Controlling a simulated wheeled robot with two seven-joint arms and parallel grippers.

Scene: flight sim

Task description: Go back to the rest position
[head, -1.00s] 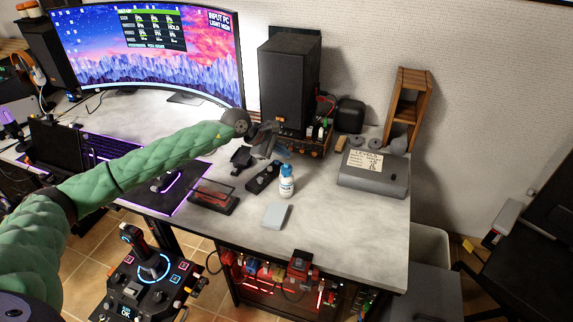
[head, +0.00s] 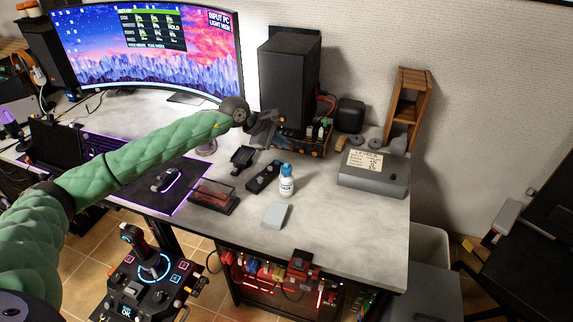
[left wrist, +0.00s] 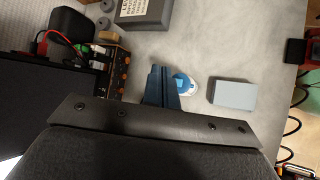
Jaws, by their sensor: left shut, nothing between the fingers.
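My left gripper (head: 264,128) is at the end of the green-sleeved arm, in front of the black speaker (head: 288,85) and above the back of the desk (head: 335,220). In the left wrist view its blue fingers (left wrist: 162,88) are together with nothing between them. Behind them, the white bottle with a blue cap (left wrist: 187,85) is partly covered. In the head view that bottle (head: 287,182) stands upright on the desk, apart from the gripper. My right gripper is not in view.
A small amplifier (head: 300,143) with wires sits beside the gripper. A grey box with a label (head: 373,178), a wooden rack (head: 405,108), a black remote-like device (head: 263,177) and a grey block (head: 275,215) are on the desk. The desk's right front is clear.

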